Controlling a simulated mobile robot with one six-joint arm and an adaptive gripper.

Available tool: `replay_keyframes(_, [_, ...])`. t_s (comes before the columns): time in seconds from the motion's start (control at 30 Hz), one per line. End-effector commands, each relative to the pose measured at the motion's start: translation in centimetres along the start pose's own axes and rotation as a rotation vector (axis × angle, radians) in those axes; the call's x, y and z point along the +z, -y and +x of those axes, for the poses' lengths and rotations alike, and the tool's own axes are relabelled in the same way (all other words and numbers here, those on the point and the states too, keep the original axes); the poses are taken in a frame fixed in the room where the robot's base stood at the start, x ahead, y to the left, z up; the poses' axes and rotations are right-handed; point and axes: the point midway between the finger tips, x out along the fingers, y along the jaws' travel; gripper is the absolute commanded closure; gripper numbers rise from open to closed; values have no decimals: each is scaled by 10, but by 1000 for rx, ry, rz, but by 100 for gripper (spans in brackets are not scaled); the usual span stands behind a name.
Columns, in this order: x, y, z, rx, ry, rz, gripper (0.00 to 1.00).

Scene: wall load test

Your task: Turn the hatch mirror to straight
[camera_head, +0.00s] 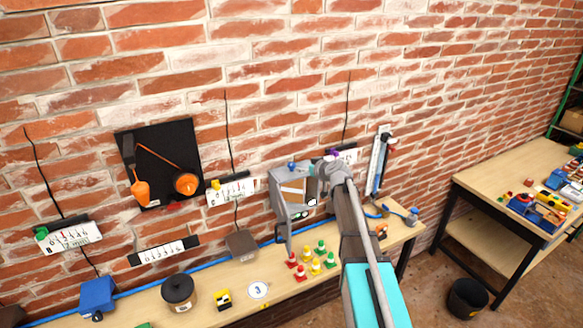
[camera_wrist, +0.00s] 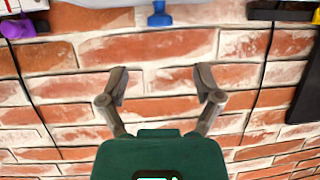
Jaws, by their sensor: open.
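A grey box-like hatch (camera_head: 277,187) is on the brick wall, left of my wrist in the head view. Its framed face shows brown and white patches; I cannot tell which part is the mirror or how far it is turned. A blue knob (camera_head: 292,165) is at its top, and the knob also shows at the top edge of the wrist view (camera_wrist: 159,14). My gripper (camera_wrist: 161,78) is open, with two separated fingers and only bricks between them. It is apart from the knob. In the head view my arm hides part of the hatch's right side.
A purple part (camera_wrist: 38,28) is beside the hatch, with a thin cable down the wall. White scale plates (camera_head: 232,192) hang on the wall. Several small coloured cones (camera_head: 316,267) stand on the wooden bench (camera_head: 285,290) below. A black board (camera_head: 165,150) is at the left.

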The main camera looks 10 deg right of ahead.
Motion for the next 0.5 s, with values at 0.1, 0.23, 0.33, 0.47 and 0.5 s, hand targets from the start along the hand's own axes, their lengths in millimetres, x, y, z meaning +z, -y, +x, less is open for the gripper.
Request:
replay_keyframes(0.1, [2, -1, 23, -1, 0, 0, 17])
replay_keyframes(0.23, [2, -1, 43, 0, 0, -1, 17])
replay_keyframes(0.33, [2, 0, 58, -1, 0, -1, 17])
replay_keyframes(0.47, [1, 0, 77, -2, 0, 0, 17])
replay_keyframes(0.5, [1, 0, 82, -1, 0, 0, 17])
